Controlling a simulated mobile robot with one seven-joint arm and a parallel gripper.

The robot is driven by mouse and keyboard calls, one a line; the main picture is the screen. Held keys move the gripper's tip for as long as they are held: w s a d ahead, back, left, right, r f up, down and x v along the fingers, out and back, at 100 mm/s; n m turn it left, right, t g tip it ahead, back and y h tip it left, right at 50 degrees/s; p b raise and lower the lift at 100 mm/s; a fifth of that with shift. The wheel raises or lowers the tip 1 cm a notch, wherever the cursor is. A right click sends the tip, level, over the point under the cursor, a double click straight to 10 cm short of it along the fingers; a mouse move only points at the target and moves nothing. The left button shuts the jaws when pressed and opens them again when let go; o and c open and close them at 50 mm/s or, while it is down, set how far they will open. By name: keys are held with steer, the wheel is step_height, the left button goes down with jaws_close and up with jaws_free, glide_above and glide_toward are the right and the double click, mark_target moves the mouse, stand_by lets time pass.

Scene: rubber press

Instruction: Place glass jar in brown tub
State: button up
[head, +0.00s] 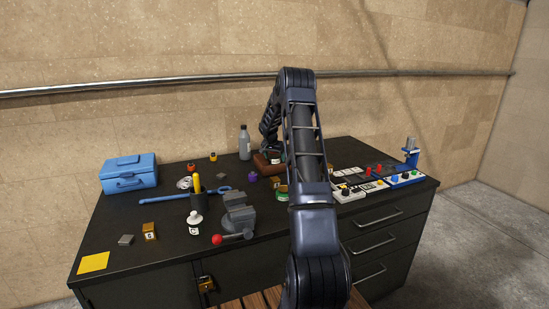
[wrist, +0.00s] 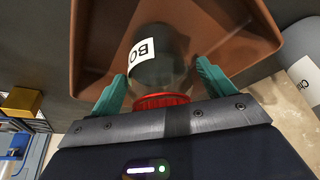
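The glass jar (wrist: 158,58) has a red lid (wrist: 162,100) and a white label with black letters. In the wrist view it is inside the outline of the brown tub (wrist: 92,45); whether it rests on the tub's floor is hard to tell. My gripper (wrist: 162,75) has its two teal fingers on either side of the jar, with a narrow gap visible at the right finger, so it looks open around the jar. In the head view the brown tub (head: 262,165) stands toward the back of the bench, partly hidden by my arm.
On the dark bench (head: 165,235), a grey bottle (head: 244,142) stands behind the tub, left of my arm. A blue toolbox (head: 129,175) is at the far left. A vise (head: 238,212) is nearer the front. Control panels (head: 390,182) lie at the right.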

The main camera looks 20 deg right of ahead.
steer(key=shift+r, duration=0.1)
steer(key=v, duration=1.2)
steer(key=s+a+r+n, duration=0.1)
steer(key=s+a+r, duration=0.3)
steer(key=s+r, duration=0.25)
steer(key=s+a+r+n, duration=0.1)
steer(key=s+a+r, duration=0.3)
steer(key=s+r, duration=0.25)
steer(key=s+a+r+n+y, duration=0.1)
steer(key=s+a+r+n, duration=0.15)
steer(key=s, duration=0.75)
steer(key=s+a+r+n+t, duration=0.1)
steer(key=s+a, duration=0.3)
steer(key=s, duration=0.7)
steer(key=s+a+r+n+y, duration=0.1)
steer(key=s+a+r, duration=0.15)
steer(key=s, duration=0.75)
steer(key=s+a+f+n, duration=0.1)
steer(key=s+a+f, duration=0.1)
steer(key=s, duration=0.5)
steer(key=s+a+f+n+y, duration=0.1)
steer(key=s+f, duration=0.2)
steer(key=s, duration=0.3)
steer(key=shift+s+a, duration=0.4)
